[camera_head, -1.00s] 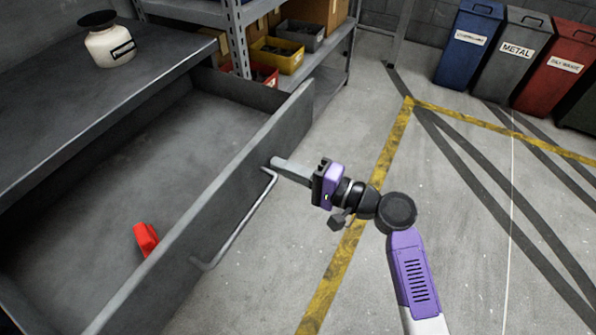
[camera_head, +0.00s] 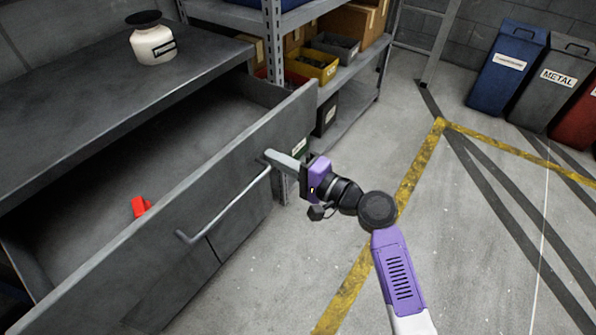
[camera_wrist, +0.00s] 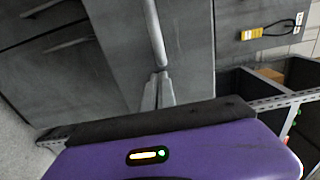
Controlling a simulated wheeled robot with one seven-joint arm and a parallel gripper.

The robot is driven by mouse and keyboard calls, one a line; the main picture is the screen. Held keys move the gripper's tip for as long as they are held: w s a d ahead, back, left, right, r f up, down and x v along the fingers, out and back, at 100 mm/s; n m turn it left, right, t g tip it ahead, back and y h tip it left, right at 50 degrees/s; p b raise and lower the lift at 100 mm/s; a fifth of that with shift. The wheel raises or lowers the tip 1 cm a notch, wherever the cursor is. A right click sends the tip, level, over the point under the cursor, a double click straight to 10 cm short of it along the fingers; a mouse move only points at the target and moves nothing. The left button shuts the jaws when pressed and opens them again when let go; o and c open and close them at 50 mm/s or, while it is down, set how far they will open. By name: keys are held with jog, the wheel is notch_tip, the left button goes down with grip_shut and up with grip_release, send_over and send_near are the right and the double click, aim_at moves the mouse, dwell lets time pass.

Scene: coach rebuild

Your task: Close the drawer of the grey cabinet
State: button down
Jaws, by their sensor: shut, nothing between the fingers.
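The grey cabinet (camera_head: 90,110) stands at the left in the head view. Its drawer (camera_head: 215,155) is pulled out, with its inside showing and a red object (camera_head: 140,206) lying in it. A long metal bar handle (camera_head: 228,208) runs along the drawer front; it also shows in the wrist view (camera_wrist: 155,35). My gripper (camera_head: 270,156) is shut and empty. Its fingertips are at the drawer front, by the far end of the handle. In the wrist view the fingers (camera_wrist: 158,90) meet near the handle's end; whether they touch it or the front is hard to tell.
A white jar with a black lid (camera_head: 153,40) stands on the cabinet top. A metal shelf rack (camera_head: 272,45) with a yellow bin (camera_head: 312,65) stands just behind the drawer's far end. Blue (camera_head: 506,62) and grey (camera_head: 552,80) waste bins stand back right.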

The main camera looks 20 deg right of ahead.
jog(key=b, duration=0.7)
send_over(216, 140)
jog(key=shift+s+d+f, duration=0.15)
jog(key=shift+s+d, duration=0.2)
jog(key=shift+s, duration=0.1)
jog(key=shift+w+a, duration=0.3)
jog(key=shift+w, duration=0.2)
jog(key=shift+r+b, duration=0.3)
jog(key=shift+r, duration=0.05)
jog(key=shift+a, duration=0.15)
